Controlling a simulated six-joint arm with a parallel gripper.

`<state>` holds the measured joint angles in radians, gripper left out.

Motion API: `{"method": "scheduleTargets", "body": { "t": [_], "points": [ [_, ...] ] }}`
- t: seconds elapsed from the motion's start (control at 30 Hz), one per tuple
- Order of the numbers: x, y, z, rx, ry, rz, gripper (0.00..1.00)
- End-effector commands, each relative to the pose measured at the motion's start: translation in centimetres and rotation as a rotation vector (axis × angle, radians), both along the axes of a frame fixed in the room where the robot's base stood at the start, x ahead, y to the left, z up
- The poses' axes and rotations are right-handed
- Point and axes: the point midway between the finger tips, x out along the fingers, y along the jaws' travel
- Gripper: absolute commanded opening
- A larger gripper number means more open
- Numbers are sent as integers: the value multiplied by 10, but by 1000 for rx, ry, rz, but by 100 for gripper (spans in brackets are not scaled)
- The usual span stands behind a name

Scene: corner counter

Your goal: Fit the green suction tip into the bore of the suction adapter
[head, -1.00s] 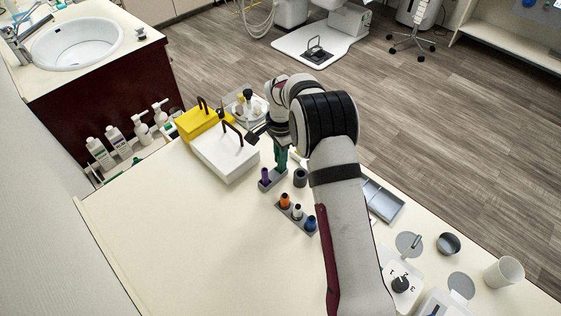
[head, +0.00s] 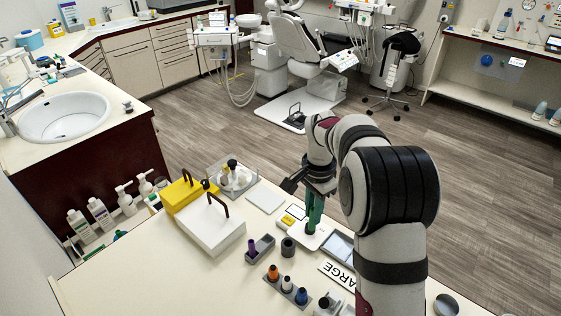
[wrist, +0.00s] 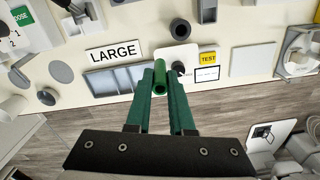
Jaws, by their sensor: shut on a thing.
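The green suction tip (wrist: 160,78) is a short green tube held between the green fingers of my gripper (wrist: 161,92) in the wrist view. In the head view my gripper (head: 314,212) points down over a white unit (head: 299,230), right of the dark grey cylinder. That hollow, upright cylinder (head: 288,247) looks like the suction adapter; its open bore shows in the wrist view (wrist: 180,29). The tip is apart from it. In the head view the fingers largely hide the tip.
A grey holder with a purple piece (head: 252,246) stands left of the adapter. A rack with orange, white and blue-topped pieces (head: 287,285) is in front. A white box with a handle (head: 214,235) stands left. A LARGE sign (wrist: 113,51) and grey tray (wrist: 108,80) lie nearby.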

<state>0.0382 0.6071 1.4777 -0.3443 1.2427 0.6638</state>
Motion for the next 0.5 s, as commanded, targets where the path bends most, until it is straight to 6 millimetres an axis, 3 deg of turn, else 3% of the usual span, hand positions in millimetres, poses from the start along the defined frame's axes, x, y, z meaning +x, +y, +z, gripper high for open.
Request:
{"method": "scheduleTargets", "body": {
  "t": [0.17, 0.4, 0.5],
  "points": [
    [-16, 3, 30, -1, -4, 181, 0],
    [-75, 13, 106, -3, -4, 747, 0],
    [-97, 16, 125, -2, -2, 931, 0]
  ]
}}
